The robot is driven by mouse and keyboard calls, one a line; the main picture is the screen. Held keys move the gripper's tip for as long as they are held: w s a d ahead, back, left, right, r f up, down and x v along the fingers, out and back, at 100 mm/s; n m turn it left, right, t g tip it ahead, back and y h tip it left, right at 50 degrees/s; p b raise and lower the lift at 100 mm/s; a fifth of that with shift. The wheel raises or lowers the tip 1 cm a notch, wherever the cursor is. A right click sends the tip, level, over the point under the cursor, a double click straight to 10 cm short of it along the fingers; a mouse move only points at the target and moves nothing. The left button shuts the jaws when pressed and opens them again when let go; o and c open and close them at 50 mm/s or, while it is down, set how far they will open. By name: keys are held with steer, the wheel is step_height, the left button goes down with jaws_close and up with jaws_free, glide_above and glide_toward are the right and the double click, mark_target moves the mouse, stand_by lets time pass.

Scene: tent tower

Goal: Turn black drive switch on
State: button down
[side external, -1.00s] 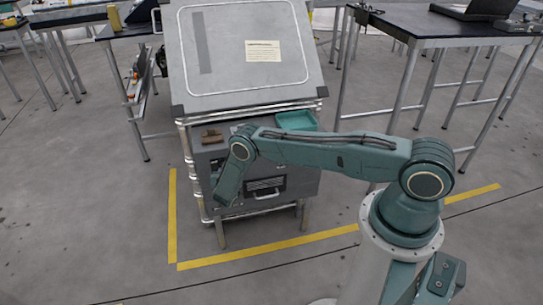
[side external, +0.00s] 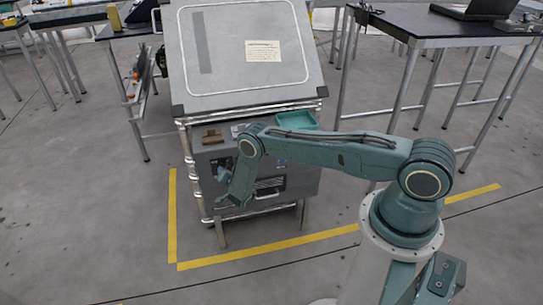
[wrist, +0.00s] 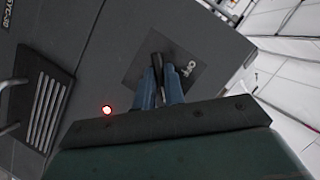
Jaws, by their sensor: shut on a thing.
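The black drive switch (wrist: 157,62) shows in the wrist view as a dark lever between my fingertips. It stands on a dark square plate (wrist: 137,72) on the grey panel. My gripper (wrist: 160,82) has its two blue fingers closed on the switch from both sides. The fingers hide part of it, so its on or off position cannot be told. In the side view my gripper (side external: 222,175) is at the left part of the grey cabinet front (side external: 300,183), and the switch is hidden there.
A red light (wrist: 107,110) glows on the panel beside the plate. A small silver fitting (wrist: 188,68) sits close to the right finger. A slotted vent (wrist: 42,112) is at left. On the cabinet ledge are a brown block (side external: 212,136) and a green tray (side external: 297,121).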

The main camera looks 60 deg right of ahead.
steer(key=shift+w+d+r, duration=0.1)
steer(key=shift+d+r, duration=0.1)
steer(key=shift+d, duration=0.05)
steer(key=c, duration=1.5)
jaws_free()
steer(key=shift+w+r, duration=0.1)
steer(key=shift+a, duration=0.15)
steer(key=shift+s+a+f, duration=0.1)
steer(key=shift+s+f, duration=0.1)
steer(key=shift+f, duration=0.05)
steer(key=shift+s, duration=0.1)
steer(key=shift+v, duration=5.8)
steer(key=shift+a+r, duration=0.1)
